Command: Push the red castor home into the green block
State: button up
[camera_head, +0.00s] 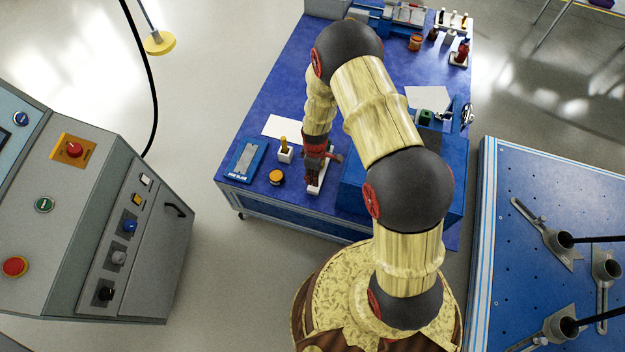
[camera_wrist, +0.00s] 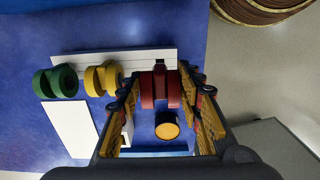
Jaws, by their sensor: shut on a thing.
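The red castor (camera_wrist: 147,90) is between the fingers of my gripper (camera_wrist: 162,98) in the wrist view, and my gripper is shut on it. It overlaps the right end of a white rack (camera_wrist: 85,58); I cannot tell if it still touches the rack. A green castor (camera_wrist: 62,80) and a yellow castor (camera_wrist: 95,80) stand on that rack. In the head view my gripper (camera_head: 320,168) is over the white rack (camera_head: 314,188) near the table's front, and the castor is mostly hidden. The green block (camera_head: 427,117) is to the right, in a vise on the raised blue part.
An orange-topped jar (camera_head: 277,177), a white block with a yellow peg (camera_head: 285,155) and a blue tray (camera_head: 246,160) are left of my gripper. White sheets (camera_head: 283,126) lie behind. My arm crosses between rack and vise. Bottles (camera_head: 459,53) stand at the back right.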

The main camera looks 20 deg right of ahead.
jog(key=shift+r+p, duration=1.35)
jog(key=shift+r, duration=0.65)
